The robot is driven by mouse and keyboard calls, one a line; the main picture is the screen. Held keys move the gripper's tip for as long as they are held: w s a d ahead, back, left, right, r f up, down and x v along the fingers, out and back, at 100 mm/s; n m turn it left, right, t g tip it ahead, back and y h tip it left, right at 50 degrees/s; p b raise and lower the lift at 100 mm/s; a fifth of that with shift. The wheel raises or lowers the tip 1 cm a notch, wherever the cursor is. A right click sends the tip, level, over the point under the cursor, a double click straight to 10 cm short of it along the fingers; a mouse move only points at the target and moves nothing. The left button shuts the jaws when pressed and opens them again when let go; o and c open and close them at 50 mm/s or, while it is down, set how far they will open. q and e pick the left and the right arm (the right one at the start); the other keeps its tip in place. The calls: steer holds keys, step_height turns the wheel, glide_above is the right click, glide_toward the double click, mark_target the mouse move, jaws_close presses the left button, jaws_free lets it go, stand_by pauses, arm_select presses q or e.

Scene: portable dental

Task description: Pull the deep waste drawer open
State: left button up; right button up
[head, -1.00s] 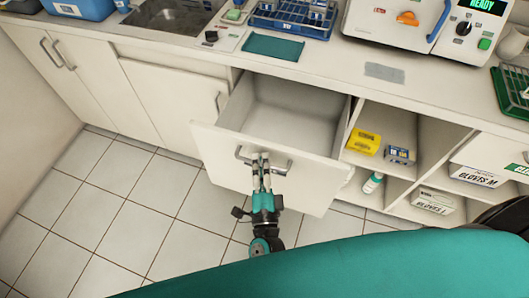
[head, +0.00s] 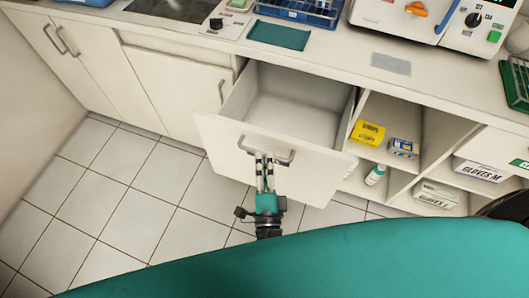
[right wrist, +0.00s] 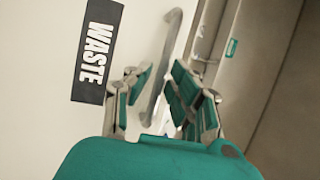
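The deep waste drawer (head: 315,178) stands pulled out from the white cabinet, and its empty inside shows in the head view. Its front also shows in the right wrist view, with a dark "WASTE" label (right wrist: 98,50). The metal bar handle (head: 285,158) is on the drawer front and also shows in the right wrist view (right wrist: 168,65). My right gripper (head: 265,160) is at the handle with its fingers apart. In the wrist view the bar passes between the fingers (right wrist: 160,90), with gaps beside it. My left gripper is not in view.
The countertop (head: 330,48) is above. Tiled floor (head: 130,215) is clear at the left.

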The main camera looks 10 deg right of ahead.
steer(key=v, duration=0.9)
steer(key=shift+s, duration=0.3)
steer(key=shift+f, duration=0.1)
steer(key=s+f+n+g+y, duration=0.2)
steer(key=f+n+g+y, duration=0.35)
steer(key=f, duration=0.75)
steer(key=s+f+n+g+y, duration=0.2)
steer(key=f+n+g, duration=0.1)
steer(key=f+n, duration=0.8)
steer(key=s+d+f+n+g+h, duration=0.3)
steer(key=s+d+f+n+g, duration=0.2)
steer(key=s+d+f+g, duration=0.5)
steer(key=s+d+f, duration=0.6)
steer(key=s+f, duration=0.2)
steer(key=shift+s+f+h, duration=0.2)
steer(key=shift+s+h, duration=0.15)
steer(key=shift+s, duration=0.05)
steer(key=shift+d, duration=0.1)
